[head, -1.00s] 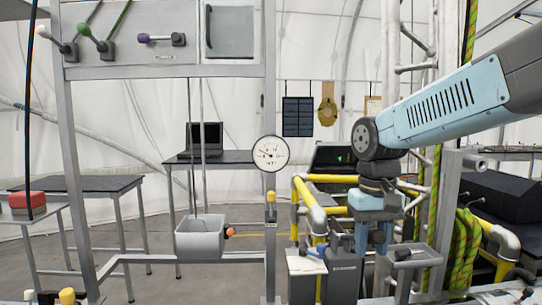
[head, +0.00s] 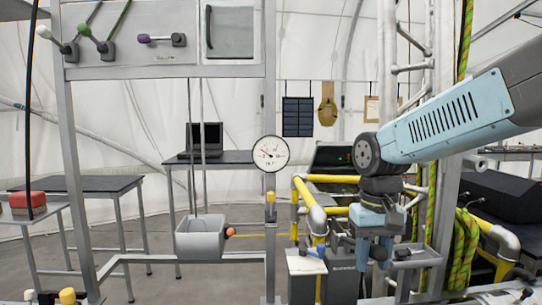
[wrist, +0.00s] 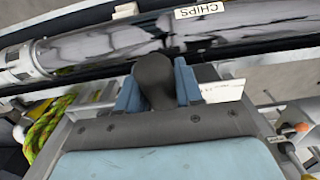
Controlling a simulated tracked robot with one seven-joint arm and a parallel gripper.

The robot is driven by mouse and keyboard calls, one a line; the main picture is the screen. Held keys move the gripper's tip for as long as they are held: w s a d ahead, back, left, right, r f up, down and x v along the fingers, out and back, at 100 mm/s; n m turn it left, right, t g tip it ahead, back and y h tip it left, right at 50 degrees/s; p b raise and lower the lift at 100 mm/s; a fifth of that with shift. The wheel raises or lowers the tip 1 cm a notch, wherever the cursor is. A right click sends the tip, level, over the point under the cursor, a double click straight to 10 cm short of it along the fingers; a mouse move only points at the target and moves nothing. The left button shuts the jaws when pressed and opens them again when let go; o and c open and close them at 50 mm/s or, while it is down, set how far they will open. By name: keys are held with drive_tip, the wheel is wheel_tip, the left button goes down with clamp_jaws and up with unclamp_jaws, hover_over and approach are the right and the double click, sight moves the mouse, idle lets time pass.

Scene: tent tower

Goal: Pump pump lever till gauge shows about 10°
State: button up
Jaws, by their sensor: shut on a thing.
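The round white gauge (head: 270,154) is mounted on the frame post in the head view. Its needle points to the left, but the scale is too small to read. My gripper (head: 374,256) is at the right, pointing down over the pump area. In the wrist view its two blue fingers (wrist: 157,88) are shut on the dark rounded end of the pump lever (wrist: 154,78). A grey pump body (head: 343,277) stands just left of and below the gripper in the head view. The rest of the lever is largely hidden by the gripper.
Yellow pipes (head: 311,208) run close left of my gripper. A grey bucket (head: 200,240) hangs in the metal frame further left. A green-yellow rope (head: 461,250) hangs at the right.

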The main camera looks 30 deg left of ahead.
drive_tip(key=f, duration=0.3)
drive_tip(key=s+f, duration=0.1)
drive_tip(key=f, duration=0.1)
drive_tip(key=shift+d+f, duration=0.2)
drive_tip(key=shift+d, duration=0.15)
idle(0.7)
drive_tip(key=shift+f, duration=1.95)
wheel_tip(320, 180, up, 6)
drive_tip(key=shift+w+a, duration=0.15)
drive_tip(key=shift+w, duration=0.1)
drive_tip(key=shift+w+a+r, duration=0.15)
drive_tip(key=shift+w+r, duration=0.1)
drive_tip(key=shift+r, duration=0.55)
drive_tip(key=shift+w+a+r, duration=0.15)
drive_tip(key=shift+w+r, duration=0.1)
drive_tip(key=shift+r, duration=0.5)
drive_tip(key=shift+w+a+r, duration=0.15)
drive_tip(key=shift+w+r, duration=0.1)
drive_tip(key=shift+r, duration=0.55)
